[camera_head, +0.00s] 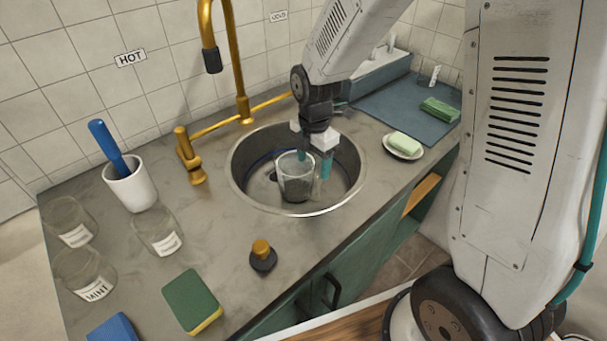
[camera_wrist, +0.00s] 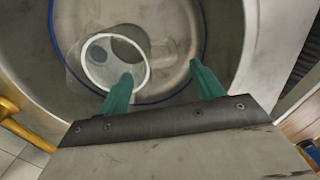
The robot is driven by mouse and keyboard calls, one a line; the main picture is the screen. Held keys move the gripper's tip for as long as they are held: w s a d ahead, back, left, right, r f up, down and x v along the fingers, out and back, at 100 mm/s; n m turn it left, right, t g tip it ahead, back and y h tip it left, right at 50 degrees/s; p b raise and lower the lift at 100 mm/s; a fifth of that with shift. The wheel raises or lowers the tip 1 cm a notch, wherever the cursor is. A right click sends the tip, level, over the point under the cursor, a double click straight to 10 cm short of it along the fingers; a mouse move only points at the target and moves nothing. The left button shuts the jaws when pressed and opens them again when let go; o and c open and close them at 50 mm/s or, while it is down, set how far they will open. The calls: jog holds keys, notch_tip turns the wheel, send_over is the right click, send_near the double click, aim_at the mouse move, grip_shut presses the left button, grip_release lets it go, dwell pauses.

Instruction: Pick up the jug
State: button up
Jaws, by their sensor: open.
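The jug looks like a clear glass vessel (camera_head: 293,185) standing upright in the round metal sink (camera_head: 238,181). In the wrist view its round rim (camera_wrist: 90,77) is left of centre. My gripper (camera_head: 315,167) is open above the sink, with teal fingers pointing down. In the wrist view my gripper (camera_wrist: 160,72) has its left finger overlapping the jug's rim and its right finger to the right of the jug, apart from it. I cannot tell whether the left finger is inside the jug or above it.
A golden tap (camera_head: 243,100) rises behind the sink. A white cup (camera_head: 131,187) with a blue-handled item and several glass jars stand at left. A green sponge (camera_head: 191,300) and dark stopper (camera_head: 263,258) lie in front. A soap dish (camera_head: 404,147) sits right.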

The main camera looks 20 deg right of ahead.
aim_at(315, 173)
jog(key=f, duration=0.4)
jog(key=shift+s+d+f, duration=0.1)
jog(key=shift+d+f, duration=0.1)
jog(key=shift+f, duration=0.05)
jog(key=shift+c, duration=0.4)
grip_shut()
jog(key=shift+r, duration=0.1)
jog(key=shift+r, duration=0.15)
jog(key=shift+r, duration=4.8)
